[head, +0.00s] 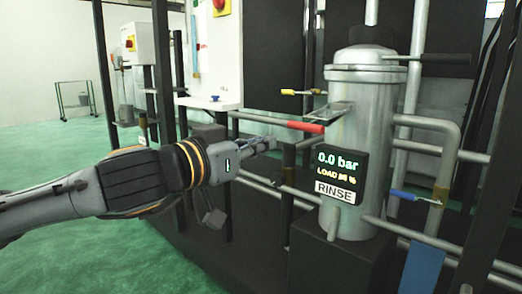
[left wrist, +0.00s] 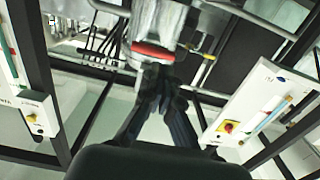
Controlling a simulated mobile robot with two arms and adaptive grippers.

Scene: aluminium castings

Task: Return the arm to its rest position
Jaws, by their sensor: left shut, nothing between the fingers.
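My left arm comes in from the left in the head view. Its gripper (head: 268,144) is shut and empty, pointing right towards the grey metal vessel. The shut fingers also show in the left wrist view (left wrist: 160,82), dark and close together. A lever with a red handle (head: 306,126) lies just above and to the right of the fingertips in the head view. In the left wrist view the red handle (left wrist: 152,52) shows just beyond the fingertips. I cannot tell whether they touch it. My right gripper is in neither view.
The vessel (head: 362,115) carries a display (head: 339,166) reading 0.0 bar and RINSE. A yellow-handled lever (head: 300,92) and a blue-handled lever (head: 402,195) stick out nearby. Pipes and dark frame posts surround the arm. Green floor (head: 60,165) is open at left.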

